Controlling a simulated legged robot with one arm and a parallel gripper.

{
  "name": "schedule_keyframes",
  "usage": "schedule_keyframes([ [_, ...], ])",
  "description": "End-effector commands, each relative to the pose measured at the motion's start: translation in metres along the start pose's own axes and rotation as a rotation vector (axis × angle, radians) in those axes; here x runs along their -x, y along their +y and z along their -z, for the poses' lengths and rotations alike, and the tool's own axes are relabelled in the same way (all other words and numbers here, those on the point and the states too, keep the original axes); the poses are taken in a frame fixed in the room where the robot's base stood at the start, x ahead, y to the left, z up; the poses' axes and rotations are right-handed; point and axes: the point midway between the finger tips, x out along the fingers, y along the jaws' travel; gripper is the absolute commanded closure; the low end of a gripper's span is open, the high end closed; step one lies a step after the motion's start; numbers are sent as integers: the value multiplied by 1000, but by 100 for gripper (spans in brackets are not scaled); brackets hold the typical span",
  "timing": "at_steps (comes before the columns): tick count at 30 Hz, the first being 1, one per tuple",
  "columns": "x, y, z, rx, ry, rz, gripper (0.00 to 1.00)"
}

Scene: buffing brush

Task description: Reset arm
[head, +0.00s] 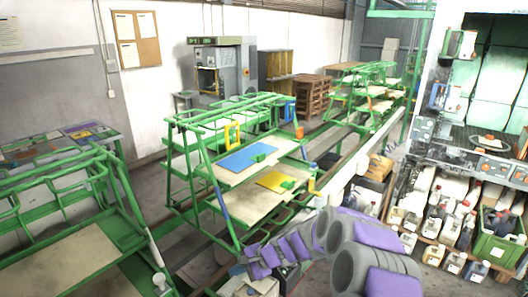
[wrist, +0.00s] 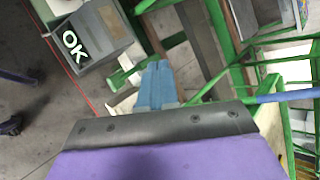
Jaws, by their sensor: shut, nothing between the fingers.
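My arm, purple and grey, reaches in from the lower right of the head view toward the bottom middle. My gripper (wrist: 158,72) shows in the wrist view as two blue fingers pressed together, with nothing between them. In the head view the gripper end is small and low, in front of the nearest green rack. I cannot make out a buffing brush in either view.
A green rack (head: 228,190) with a blue board (head: 248,158) and a yellow board (head: 274,181) stands ahead. Another green rack (head: 70,255) is at left. Shelves with bottles (head: 440,215) stand at right. A grey bin marked OK (wrist: 100,40) lies near the gripper.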

Motion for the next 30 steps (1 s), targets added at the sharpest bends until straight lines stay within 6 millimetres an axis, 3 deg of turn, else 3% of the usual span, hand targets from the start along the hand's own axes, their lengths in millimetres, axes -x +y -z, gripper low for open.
schedule_keyframes([
  [3, 28, 0, -42, 111, -39, -43, 100],
  [7, 59, 9, -81, 227, -66, -100, 100],
  [14, 113, 44, -138, 416, -90, -230, 100],
  [21, 169, 99, -180, 571, -82, -396, 100],
  [30, 242, 182, -212, 692, -33, -629, 100],
])
